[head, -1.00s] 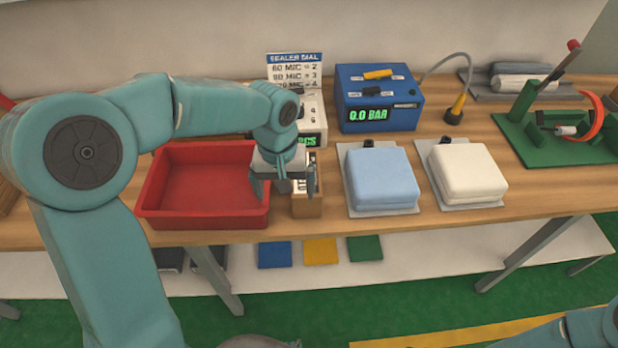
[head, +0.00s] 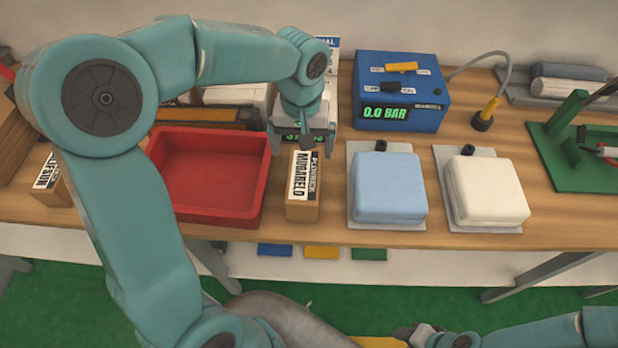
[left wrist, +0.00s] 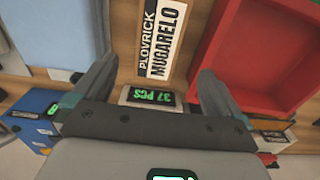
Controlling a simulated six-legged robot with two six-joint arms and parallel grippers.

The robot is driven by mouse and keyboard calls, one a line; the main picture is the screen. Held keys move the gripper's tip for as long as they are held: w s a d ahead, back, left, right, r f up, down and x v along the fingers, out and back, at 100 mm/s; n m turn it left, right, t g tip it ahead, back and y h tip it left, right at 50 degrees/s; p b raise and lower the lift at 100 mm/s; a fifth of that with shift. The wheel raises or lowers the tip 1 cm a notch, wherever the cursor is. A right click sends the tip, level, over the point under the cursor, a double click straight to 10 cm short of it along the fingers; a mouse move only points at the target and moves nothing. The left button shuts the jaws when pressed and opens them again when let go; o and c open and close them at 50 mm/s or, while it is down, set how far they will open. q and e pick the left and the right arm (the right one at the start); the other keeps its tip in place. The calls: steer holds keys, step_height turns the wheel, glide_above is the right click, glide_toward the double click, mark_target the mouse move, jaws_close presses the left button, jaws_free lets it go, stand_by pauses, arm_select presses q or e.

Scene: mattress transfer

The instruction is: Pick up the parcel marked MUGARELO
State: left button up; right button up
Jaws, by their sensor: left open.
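The parcel marked MUGARELO (head: 304,190) is a brown box with a white and black label. It stands on the table between the red tray and the blue pad, and its label also shows in the left wrist view (left wrist: 165,42). My left gripper (head: 303,146) is open and empty, above and behind the parcel in the head view. In the left wrist view the parcel appears beyond the gap between the open fingers (left wrist: 155,88), not touched. My right gripper (head: 418,334) shows only partly at the bottom edge, and its jaws are unclear.
The red tray (head: 258,200) is close on the parcel's left. A blue pad (head: 389,185) and a white pad (head: 487,190) lie to its right. A blue 0.0 BAR box (head: 400,110) stands behind. Another labelled parcel (head: 50,185) is at far left, partly behind my arm.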

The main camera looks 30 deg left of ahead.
mark_target(302, 177)
arm_select(q)
steer(key=f, duration=0.9)
steer(key=shift+s, duration=0.3)
steer(key=f, duration=0.2)
steer(key=f+p, duration=0.1)
steer(key=f, duration=0.1)
steer(key=w+f, duration=0.1)
steer(key=f, duration=0.1)
steer(key=shift+s, duration=0.1)
steer(key=c, duration=1)
steer(key=shift+c, duration=1.3)
steer(key=shift+r, duration=0.1)
